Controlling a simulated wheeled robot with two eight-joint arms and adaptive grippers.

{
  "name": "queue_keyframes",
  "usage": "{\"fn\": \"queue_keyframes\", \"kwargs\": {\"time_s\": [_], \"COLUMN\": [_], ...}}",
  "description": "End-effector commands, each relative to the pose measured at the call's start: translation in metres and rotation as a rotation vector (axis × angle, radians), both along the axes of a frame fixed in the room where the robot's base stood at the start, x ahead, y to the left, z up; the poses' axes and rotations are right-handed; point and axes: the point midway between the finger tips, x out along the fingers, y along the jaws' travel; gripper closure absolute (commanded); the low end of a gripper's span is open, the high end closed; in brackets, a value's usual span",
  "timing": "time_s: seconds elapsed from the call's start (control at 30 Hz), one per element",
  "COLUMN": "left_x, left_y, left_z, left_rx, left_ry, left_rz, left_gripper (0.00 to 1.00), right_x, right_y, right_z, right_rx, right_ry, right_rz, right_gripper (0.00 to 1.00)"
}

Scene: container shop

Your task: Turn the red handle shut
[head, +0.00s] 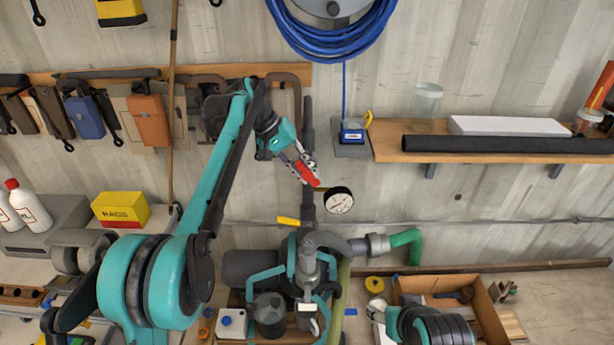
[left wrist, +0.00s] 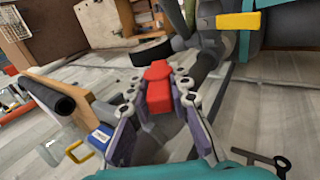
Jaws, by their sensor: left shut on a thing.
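The red handle (head: 306,174) sits at the upright dark pipe (head: 309,125), left of a round gauge (head: 339,201). My left gripper (head: 304,168) reaches it from the upper left and is shut on it. In the left wrist view the red handle (left wrist: 158,88) lies between the two fingers (left wrist: 157,92), which touch its sides. The fingers and handle hide part of the pipe behind. Part of my right arm shows at the bottom right, and the fingers of my right gripper (head: 375,313) are too small to read.
A yellow handle (head: 288,221) sits lower on the piping, with a pump (head: 270,312) below. A green elbow pipe (head: 406,240) lies to the right. A wall shelf (head: 390,148) and a blue hose coil (head: 330,48) are above. The wall right of the gauge is mostly clear.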

Motion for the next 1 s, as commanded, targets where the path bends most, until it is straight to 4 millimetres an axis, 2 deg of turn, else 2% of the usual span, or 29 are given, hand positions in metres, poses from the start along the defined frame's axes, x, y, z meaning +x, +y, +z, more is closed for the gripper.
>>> {"fn": "queue_keyframes", "kwargs": {"time_s": [0.03,0.7,1.0], "left_x": [0.001,0.001,0.0], "left_y": [0.003,0.005,0.004], "left_z": [-0.005,-0.011,-0.011], "left_rx": [-0.046,-0.673,-0.879], "left_ry": [-0.001,-0.002,0.0], "left_rz": [0.006,0.002,0.0], "left_gripper": [1.0,1.0,1.0], "right_x": [0.0,0.0,0.0], "right_y": [0.0,0.0,0.0], "right_z": [-0.008,-0.079,-0.105], "right_rx": [0.0,0.0,0.0], "right_ry": [0.0,0.0,0.0], "right_rz": [0.0,0.0,0.0], "right_gripper": [0.41,0.41,0.41]}}
